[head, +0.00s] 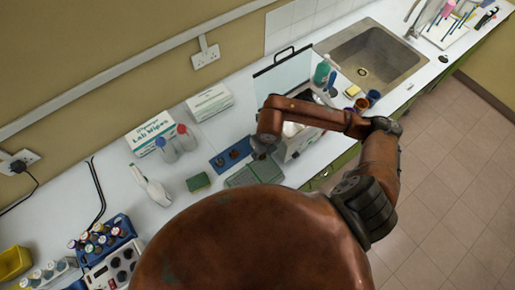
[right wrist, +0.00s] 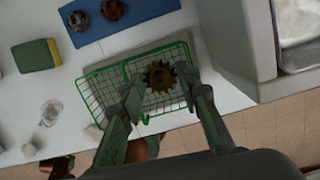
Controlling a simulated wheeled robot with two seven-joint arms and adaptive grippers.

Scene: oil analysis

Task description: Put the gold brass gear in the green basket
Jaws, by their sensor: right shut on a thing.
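The gold brass gear (right wrist: 160,76) is a toothed ring, dark gold, held between the two fingers of my right gripper (right wrist: 160,88). In the right wrist view it is over the right-hand section of the green wire basket (right wrist: 104,84). I cannot tell its height above the basket floor. In the head view the green basket (head: 240,179) lies on the white bench, with my right gripper (head: 262,150) at its back edge; the gear cannot be made out there. My left gripper is not in view.
A blue mat (head: 222,161) with two other gears, one dark (right wrist: 78,20) and one reddish (right wrist: 112,10), lies behind the basket. A green and yellow sponge (right wrist: 37,56) lies to the left. A white machine (right wrist: 228,45) stands close on the basket's right.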

